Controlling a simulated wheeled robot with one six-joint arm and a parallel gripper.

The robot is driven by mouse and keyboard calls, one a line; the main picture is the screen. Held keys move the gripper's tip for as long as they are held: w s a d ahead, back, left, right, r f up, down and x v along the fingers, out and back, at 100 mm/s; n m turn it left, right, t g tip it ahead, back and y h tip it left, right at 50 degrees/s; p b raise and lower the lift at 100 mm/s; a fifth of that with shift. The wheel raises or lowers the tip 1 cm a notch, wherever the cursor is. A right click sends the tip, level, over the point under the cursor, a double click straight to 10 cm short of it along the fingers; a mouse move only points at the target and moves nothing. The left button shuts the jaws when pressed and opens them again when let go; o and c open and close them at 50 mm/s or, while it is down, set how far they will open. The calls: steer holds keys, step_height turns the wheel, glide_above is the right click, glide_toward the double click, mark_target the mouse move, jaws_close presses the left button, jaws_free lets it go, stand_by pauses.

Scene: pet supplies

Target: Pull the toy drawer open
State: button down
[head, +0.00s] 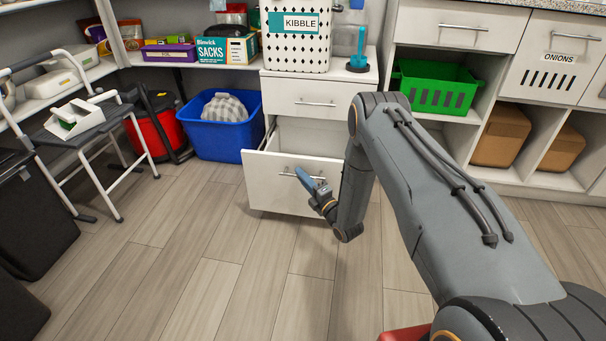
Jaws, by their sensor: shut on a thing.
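The toy drawer (268,175) is the lower white drawer of the small cabinet in the head view. It stands pulled out from the cabinet, and part of its inside shows above the front panel. Its bar handle (288,173) is partly hidden by my gripper. My gripper (300,175) is at the handle and shut on it. My arm covers the right part of the drawer front. The upper drawer (290,103) of the same cabinet is closed.
A blue bin (215,140) with a grey cloth stands left of the drawer. A kibble container (297,45) and a blue plunger-like item (358,62) stand on the cabinet. The floor in front is clear.

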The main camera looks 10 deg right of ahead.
steer(key=c, duration=1.8)
jaws_free()
steer(key=shift+a, duration=0.1)
steer(key=shift+c, duration=0.2)
steer(key=p+v, duration=0.2)
steer(key=v, duration=0.6)
